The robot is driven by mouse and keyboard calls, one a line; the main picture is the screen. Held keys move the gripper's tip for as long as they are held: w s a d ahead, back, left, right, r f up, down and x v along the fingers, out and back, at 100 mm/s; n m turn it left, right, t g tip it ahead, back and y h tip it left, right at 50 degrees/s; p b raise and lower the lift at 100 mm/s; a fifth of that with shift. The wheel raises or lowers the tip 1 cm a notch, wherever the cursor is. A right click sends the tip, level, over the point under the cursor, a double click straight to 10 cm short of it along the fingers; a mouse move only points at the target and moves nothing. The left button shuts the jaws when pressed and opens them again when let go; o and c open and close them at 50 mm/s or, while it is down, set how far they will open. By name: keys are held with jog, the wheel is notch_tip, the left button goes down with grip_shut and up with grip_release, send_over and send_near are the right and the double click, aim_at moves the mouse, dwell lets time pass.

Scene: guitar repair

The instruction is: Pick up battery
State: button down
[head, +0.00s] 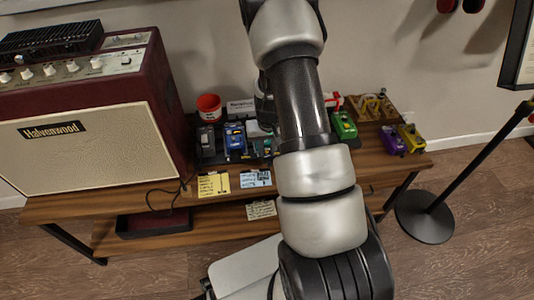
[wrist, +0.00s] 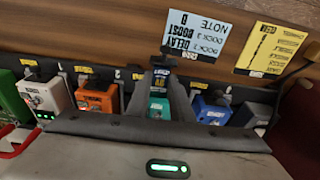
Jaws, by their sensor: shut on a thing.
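In the wrist view my gripper (wrist: 162,78) reaches over a row of guitar pedals, its two grey fingers closing together toward the tips. It is shut on a small dark block with yellow lettering, which seems to be the battery (wrist: 160,83); the fingers cover much of it. A teal pedal (wrist: 158,106) shows below, between the fingers. In the head view my arm hides the gripper and the battery. I cannot tell whether the battery is clear of the surface beneath it.
An orange pedal (wrist: 96,101) and a blue pedal (wrist: 210,110) flank the fingers closely. A yellow note (head: 213,185) and a blue note (head: 255,179) are on the bench's front edge. A large amplifier (head: 90,150) stands left; a red cup (head: 209,106) stands behind the pedals.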

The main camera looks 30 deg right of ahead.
aim_at(267, 153)
notch_tip(267, 153, up, 10)
jog(key=p, duration=0.2)
jog(key=shift+p, duration=0.35)
jog(key=shift+w, duration=0.1)
dwell(0.6)
